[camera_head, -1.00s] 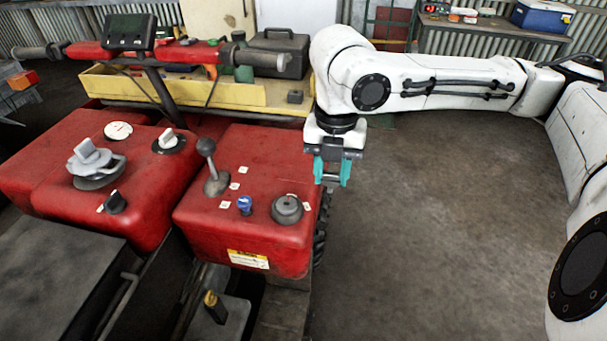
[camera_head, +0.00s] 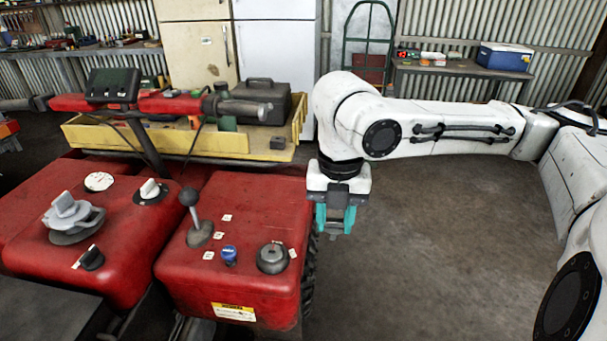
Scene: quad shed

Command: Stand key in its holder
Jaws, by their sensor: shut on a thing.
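My gripper (camera_head: 336,220), with teal fingers, hangs pointing down just right of the red quad body (camera_head: 235,290). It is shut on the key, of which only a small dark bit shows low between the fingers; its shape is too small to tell. On top of the red body near its right edge is a round grey fitting (camera_head: 272,258), left of and lower in the picture than the gripper. A blue knob (camera_head: 229,256) stands beside it. I cannot tell for certain which fitting is the key's holder.
A lever with a round black knob (camera_head: 189,197) rises from the red body. Another red body at left carries a grey cap (camera_head: 72,216) and dials. Behind are handlebars, a yellow tray (camera_head: 200,141) and a black toolbox (camera_head: 270,97). Floor at right is clear.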

